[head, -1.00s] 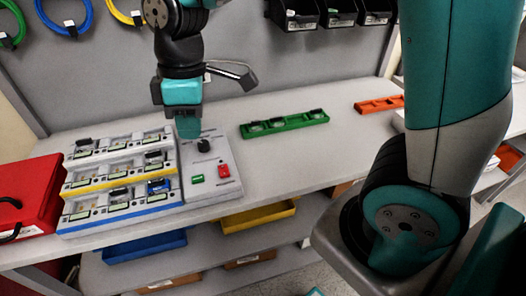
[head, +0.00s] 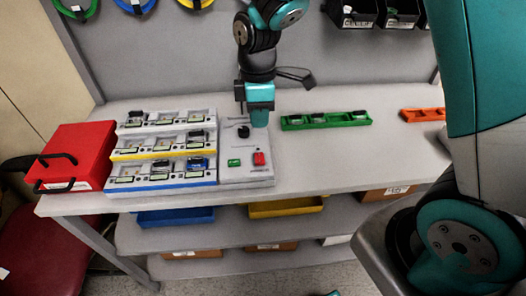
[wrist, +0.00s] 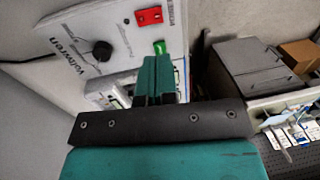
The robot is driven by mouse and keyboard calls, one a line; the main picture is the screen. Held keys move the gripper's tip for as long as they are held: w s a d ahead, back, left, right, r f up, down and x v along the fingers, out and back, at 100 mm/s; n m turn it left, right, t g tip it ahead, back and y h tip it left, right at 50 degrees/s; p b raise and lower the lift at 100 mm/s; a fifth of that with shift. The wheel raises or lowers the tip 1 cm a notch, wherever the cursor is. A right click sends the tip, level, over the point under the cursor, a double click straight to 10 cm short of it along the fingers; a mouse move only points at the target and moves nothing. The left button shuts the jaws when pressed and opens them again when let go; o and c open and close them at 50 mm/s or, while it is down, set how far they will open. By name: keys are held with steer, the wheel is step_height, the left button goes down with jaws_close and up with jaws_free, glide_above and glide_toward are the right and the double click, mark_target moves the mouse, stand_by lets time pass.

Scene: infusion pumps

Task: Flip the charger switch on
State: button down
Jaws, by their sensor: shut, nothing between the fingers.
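The charger panel (head: 232,177) is a pale grey sloped box on the bench. It carries a black knob (head: 243,131), a green switch (head: 234,162) and a red switch (head: 259,158). My gripper (head: 260,123) is shut and empty, pointing down over the panel's back right part, right of the knob. In the wrist view the shut fingertips (wrist: 158,58) line up just below the green switch (wrist: 159,47), with the red switch (wrist: 148,16) beyond and the knob (wrist: 102,50) to the left. I cannot tell how high the tips are, or the switch positions.
A tiered rack (head: 189,180) of pump modules stands directly left of the panel. A red case (head: 75,150) is farther left. A green tray (head: 295,123) and an orange tray (head: 423,115) lie to the right. The bench front right of the panel is clear.

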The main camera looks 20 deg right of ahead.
mark_target(259, 159)
steer(key=f, duration=0.3)
steer(key=s+f+p, duration=0.1)
steer(key=f, duration=0.3)
steer(key=f+p, duration=0.1)
steer(key=f, duration=0.3)
steer(key=shift+s+a, duration=0.15)
steer(key=shift+a, duration=0.15)
steer(key=shift+f, duration=0.1)
steer(key=shift+w+d+r+p, duration=0.2)
steer(key=shift+w+r+p, duration=0.1)
steer(key=shift+w, duration=0.4)
